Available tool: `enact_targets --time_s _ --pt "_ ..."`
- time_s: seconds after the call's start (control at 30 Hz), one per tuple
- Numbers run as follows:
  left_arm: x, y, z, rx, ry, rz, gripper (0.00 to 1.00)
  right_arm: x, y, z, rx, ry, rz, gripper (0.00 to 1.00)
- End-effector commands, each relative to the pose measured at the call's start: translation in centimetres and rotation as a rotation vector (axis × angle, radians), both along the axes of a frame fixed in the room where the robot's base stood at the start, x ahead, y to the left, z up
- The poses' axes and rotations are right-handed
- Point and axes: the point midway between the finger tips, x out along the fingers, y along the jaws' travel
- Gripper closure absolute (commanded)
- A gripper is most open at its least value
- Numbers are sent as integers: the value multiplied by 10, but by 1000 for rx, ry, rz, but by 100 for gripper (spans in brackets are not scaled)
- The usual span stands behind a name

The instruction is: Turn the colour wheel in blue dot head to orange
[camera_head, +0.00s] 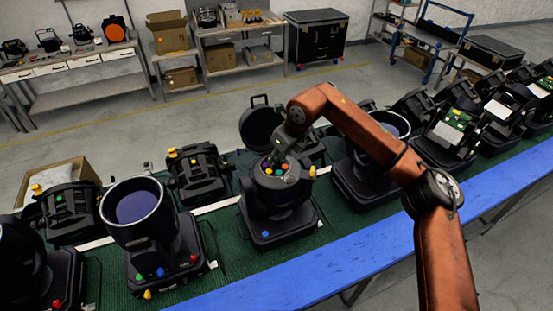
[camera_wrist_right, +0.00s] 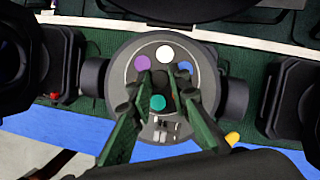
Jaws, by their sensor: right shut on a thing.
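The blue dot head (camera_head: 268,203) is a black lamp head standing on the green mat near the middle of the head view, with a blue dot low on its base. Its open top shows the colour wheel (camera_head: 268,171) with small coloured discs. In the right wrist view the wheel (camera_wrist_right: 121,76) shows purple, white, blue and teal discs. My right gripper (camera_wrist_right: 167,88) reaches down over the wheel, and its fingers are shut on the wheel's middle part. The fingers hide part of the wheel. My left gripper is not in view.
A lamp head with a large lens (camera_head: 140,206) stands to the left and another (camera_head: 366,170) to the right. A round black cover (camera_head: 262,126) stands open behind. A blue strip (camera_head: 330,276) edges the green bench in front. Open-topped heads (camera_head: 455,135) line the right.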

Motion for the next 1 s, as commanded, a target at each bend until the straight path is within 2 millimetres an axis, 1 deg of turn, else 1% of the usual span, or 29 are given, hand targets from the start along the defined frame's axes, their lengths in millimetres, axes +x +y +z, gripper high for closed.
enact_targets --time_s 0.27,0.47,0.67,1.0 --pt "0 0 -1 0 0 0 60 0 0 0 1 -1 -10 100" --pt "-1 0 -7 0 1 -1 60 0 0 -1 -1 -1 -72 100" --pt "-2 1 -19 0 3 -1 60 0 1 -1 -2 -4 -210 100" --pt "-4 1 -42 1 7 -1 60 -1 3 -1 -1 -5 -526 100"
